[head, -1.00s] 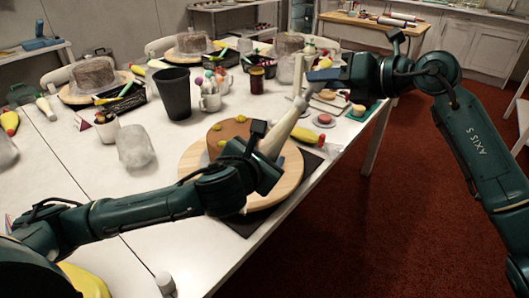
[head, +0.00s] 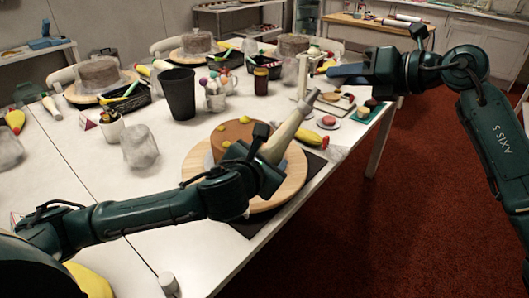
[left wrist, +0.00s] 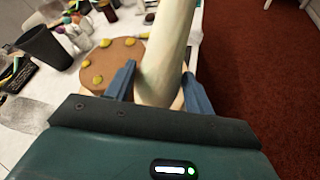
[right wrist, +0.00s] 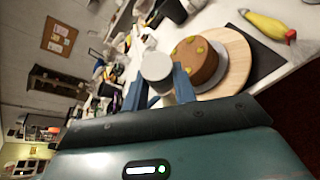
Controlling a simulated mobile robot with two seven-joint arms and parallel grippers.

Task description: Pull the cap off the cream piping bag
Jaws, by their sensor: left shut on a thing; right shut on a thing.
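The cream piping bag (head: 286,135) is a pale cone tilted up to the right, its narrow end free in the air. My left gripper (head: 268,160) is shut around its wide lower part, above the cake's turntable; the left wrist view shows the bag (left wrist: 165,50) between the blue fingers. My right gripper (head: 338,73) is up and right of the bag's tip, apart from it. In the right wrist view it is shut on the pale round cap (right wrist: 157,68). In the head view the cap is hidden behind the fingers.
A brown cake (head: 231,136) with yellow-green dots stands on a wooden turntable (head: 290,183). A yellow bag (head: 309,136) lies beside it. Red floor is open at right.

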